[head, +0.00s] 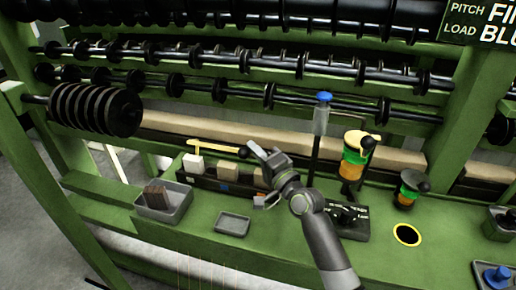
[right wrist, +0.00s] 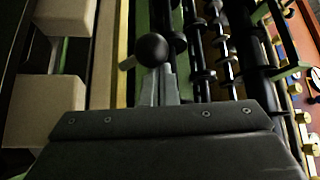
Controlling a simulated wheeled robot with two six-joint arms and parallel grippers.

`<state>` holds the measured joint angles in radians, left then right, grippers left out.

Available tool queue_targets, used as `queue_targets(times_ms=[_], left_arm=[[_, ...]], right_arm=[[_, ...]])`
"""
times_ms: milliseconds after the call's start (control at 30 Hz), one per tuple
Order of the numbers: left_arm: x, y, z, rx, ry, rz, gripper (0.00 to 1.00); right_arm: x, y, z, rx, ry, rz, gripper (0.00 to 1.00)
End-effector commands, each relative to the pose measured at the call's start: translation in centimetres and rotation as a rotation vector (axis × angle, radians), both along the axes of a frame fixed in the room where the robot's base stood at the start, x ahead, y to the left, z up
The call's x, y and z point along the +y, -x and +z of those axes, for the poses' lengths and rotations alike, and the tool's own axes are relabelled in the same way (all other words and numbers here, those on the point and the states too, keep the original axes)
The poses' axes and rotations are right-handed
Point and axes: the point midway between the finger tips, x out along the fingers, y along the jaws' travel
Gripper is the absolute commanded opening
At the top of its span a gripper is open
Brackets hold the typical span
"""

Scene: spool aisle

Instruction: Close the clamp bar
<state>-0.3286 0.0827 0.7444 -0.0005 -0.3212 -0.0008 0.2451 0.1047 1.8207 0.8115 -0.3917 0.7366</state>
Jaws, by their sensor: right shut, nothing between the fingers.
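The clamp bar (head: 212,146) is a thin yellow bar with a black ball knob (head: 245,152) at its right end. My right gripper (head: 257,150) is shut and empty, just right of the knob. In the right wrist view the black ball (right wrist: 152,50) is just beyond the closed fingertips (right wrist: 158,75); whether they touch it I cannot tell. My left gripper is not in view.
A grey bin (head: 177,210) with brown pieces and a small tray (head: 232,223) sit in front. A blue-topped post (head: 322,110) and a dark knobbed box (head: 347,232) stand right of the gripper. Black roller rods (head: 215,95) cross behind.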

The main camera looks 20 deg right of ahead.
Motion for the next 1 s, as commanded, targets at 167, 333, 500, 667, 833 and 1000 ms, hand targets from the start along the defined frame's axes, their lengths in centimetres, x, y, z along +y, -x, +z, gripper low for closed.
queue_targets(times_ms=[167,333,500,667,833,1000], left_arm=[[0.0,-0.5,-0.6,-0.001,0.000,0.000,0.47],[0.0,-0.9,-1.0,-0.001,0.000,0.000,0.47],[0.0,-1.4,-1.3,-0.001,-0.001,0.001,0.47],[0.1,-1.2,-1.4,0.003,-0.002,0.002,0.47],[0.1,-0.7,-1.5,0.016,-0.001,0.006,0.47],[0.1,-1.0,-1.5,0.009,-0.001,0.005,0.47]], right_arm=[[1.1,1.6,-1.4,0.004,-0.004,0.000,0.00],[1.8,2.7,-2.5,0.005,-0.004,0.001,0.00],[2.3,3.4,-3.4,0.003,-0.003,0.000,0.00],[2.6,3.8,-4.0,0.003,-0.003,0.000,0.00],[2.8,4.0,-4.3,0.003,-0.002,0.001,0.00],[2.8,4.1,-4.5,0.006,-0.002,0.002,0.00]])
